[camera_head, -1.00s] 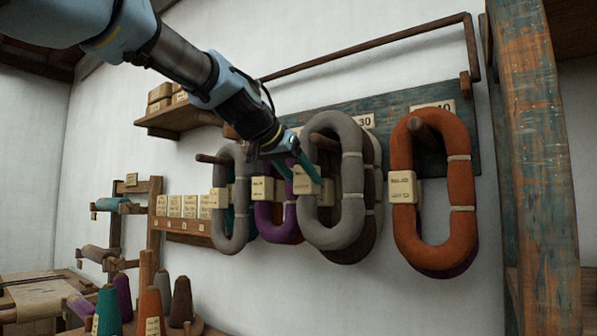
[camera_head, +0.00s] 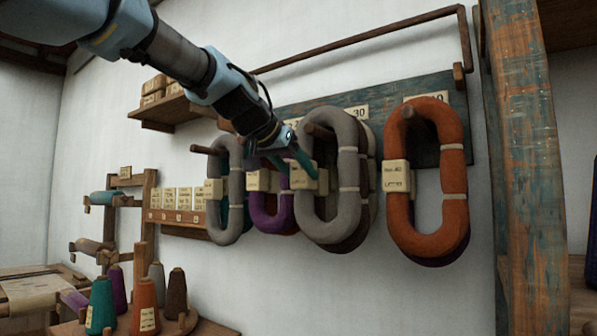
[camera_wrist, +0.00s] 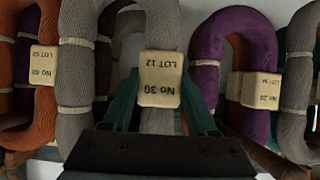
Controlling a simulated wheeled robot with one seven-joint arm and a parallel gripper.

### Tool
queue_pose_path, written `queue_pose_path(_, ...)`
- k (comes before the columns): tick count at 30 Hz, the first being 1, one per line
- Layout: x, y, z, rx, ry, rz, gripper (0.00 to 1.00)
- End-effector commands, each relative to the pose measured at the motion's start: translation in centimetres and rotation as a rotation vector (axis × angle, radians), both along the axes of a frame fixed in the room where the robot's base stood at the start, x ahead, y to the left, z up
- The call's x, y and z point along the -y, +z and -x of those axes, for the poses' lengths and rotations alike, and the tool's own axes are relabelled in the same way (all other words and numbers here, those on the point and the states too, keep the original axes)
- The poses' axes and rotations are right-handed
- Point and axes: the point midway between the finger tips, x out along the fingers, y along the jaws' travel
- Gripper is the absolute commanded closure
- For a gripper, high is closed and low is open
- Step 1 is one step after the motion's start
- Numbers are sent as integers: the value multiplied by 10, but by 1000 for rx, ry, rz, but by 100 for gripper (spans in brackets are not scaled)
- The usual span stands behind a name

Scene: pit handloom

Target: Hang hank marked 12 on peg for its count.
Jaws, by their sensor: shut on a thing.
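The front grey hank (camera_head: 348,195) hangs upright, its loop around a wooden peg (camera_head: 319,131) below the board label reading 30. Its cream tag (camera_head: 309,181) shows upside down in the wrist view (camera_wrist: 160,78) and reads No 30, LOT 12. My gripper (camera_head: 302,162) is at the hank's left side. In the wrist view its green fingers (camera_wrist: 160,108) stand on both sides of the tagged grey strand, shut on it. The gripper body hides the lower part of that strand there. I cannot tell whether the hank rests on the peg.
Brown hanging yarn (camera_head: 367,220) shows behind the front grey hank. A purple hank (camera_head: 272,215) and another grey hank (camera_head: 229,225) hang to the left, an orange hank (camera_head: 453,195) to the right. A weathered post (camera_head: 530,170) stands at right. Cones (camera_head: 146,305) stand lower left.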

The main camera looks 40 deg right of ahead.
Motion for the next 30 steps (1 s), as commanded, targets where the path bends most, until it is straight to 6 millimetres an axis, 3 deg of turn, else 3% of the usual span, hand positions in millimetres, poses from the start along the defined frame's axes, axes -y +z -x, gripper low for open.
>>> queue_pose_path(2, -1, -11, -2, -6, -2, -20, 100)
queue_pose_path(3, -1, -11, -2, -6, -1, -20, 39)
queue_pose_path(12, -1, -6, -2, -4, 0, -11, 6)
queue_pose_path(22, -5, -3, 0, -2, 1, -8, 6)
queue_pose_path(30, -44, 19, 9, 1, 3, -4, 6)
